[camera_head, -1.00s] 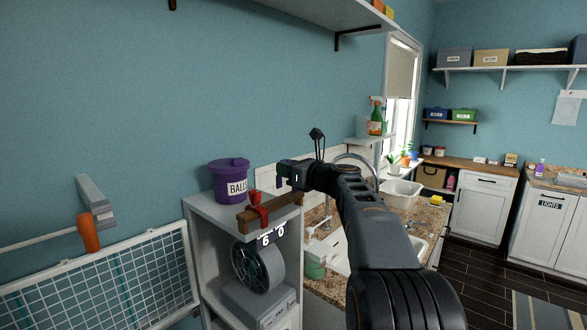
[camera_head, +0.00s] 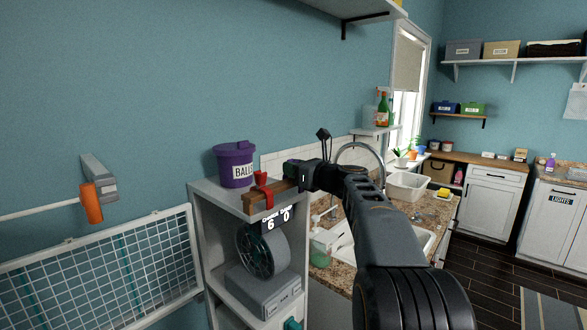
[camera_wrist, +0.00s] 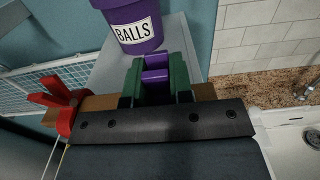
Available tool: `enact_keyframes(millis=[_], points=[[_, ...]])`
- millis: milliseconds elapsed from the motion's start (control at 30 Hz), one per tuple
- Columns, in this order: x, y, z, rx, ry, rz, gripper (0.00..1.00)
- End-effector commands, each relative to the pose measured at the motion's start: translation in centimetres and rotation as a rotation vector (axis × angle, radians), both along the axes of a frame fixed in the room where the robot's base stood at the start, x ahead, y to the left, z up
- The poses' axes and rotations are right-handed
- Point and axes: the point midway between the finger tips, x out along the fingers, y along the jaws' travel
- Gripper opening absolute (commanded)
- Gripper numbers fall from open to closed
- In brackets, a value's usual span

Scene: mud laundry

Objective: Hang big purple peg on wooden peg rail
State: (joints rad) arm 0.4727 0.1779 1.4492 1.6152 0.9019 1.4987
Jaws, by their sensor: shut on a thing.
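My gripper (camera_head: 300,172) is shut on the big purple peg (camera_wrist: 156,68), which shows between the green fingers in the wrist view. In the head view the peg is mostly hidden by the gripper. The wooden peg rail (camera_head: 284,187) runs along the top front edge of a grey shelf unit. It also shows in the wrist view (camera_wrist: 101,102), passing behind the gripper. The gripper is at the rail's right part; I cannot tell whether the peg touches the rail. A red peg (camera_head: 261,184) sits on the rail to the left.
A purple tub labelled BALLS (camera_head: 235,165) stands on the shelf unit behind the rail. The sink counter (camera_head: 433,208) lies to the right, a white wire rack (camera_head: 110,265) to the left.

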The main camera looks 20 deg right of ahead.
Motion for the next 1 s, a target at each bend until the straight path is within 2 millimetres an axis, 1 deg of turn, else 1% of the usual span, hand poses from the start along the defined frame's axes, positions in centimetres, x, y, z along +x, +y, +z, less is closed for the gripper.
enact_keyframes(millis=[167,200,500,767,867,1000], points=[[0.0,0.0,0.0,0.000,0.000,0.000,0.00],[0.0,0.0,0.0,0.000,0.000,0.000,0.23],[0.0,0.0,0.0,0.000,0.000,0.000,0.51],[-0.1,-0.1,0.0,0.000,0.000,-0.001,0.51],[-0.9,-0.4,-0.1,0.000,0.000,-0.001,0.51],[-3.0,-1.4,-0.2,-0.001,0.000,-0.003,0.51]])
